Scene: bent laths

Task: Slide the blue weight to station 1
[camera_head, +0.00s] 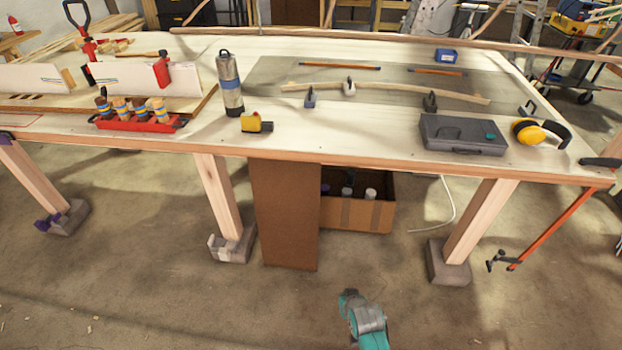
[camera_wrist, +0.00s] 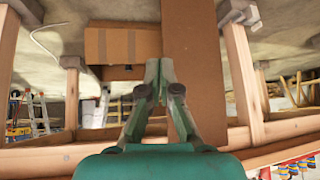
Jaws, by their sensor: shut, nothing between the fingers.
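A bent pale lath (camera_head: 400,89) lies across the dark mat on the bench in the head view. A bluish weight (camera_head: 310,99) stands at the lath's left part, beside its front edge. A grey weight (camera_head: 349,88) and a dark weight (camera_head: 430,101) stand along the same lath. I cannot make out a mark for station 1. My gripper (camera_head: 349,294) is low in front of the bench, well away from the weights. In the wrist view my gripper (camera_wrist: 159,65) has its fingers together with nothing between them. No weight shows in that view.
The bench edge (camera_head: 330,160) stands between my gripper and the mat (camera_head: 270,72). On top are a flask (camera_head: 229,85), a tape measure (camera_head: 252,123), a dark case (camera_head: 462,134) and yellow earmuffs (camera_head: 535,133). A brown panel (camera_head: 284,215) and cardboard box (camera_head: 358,215) stand below.

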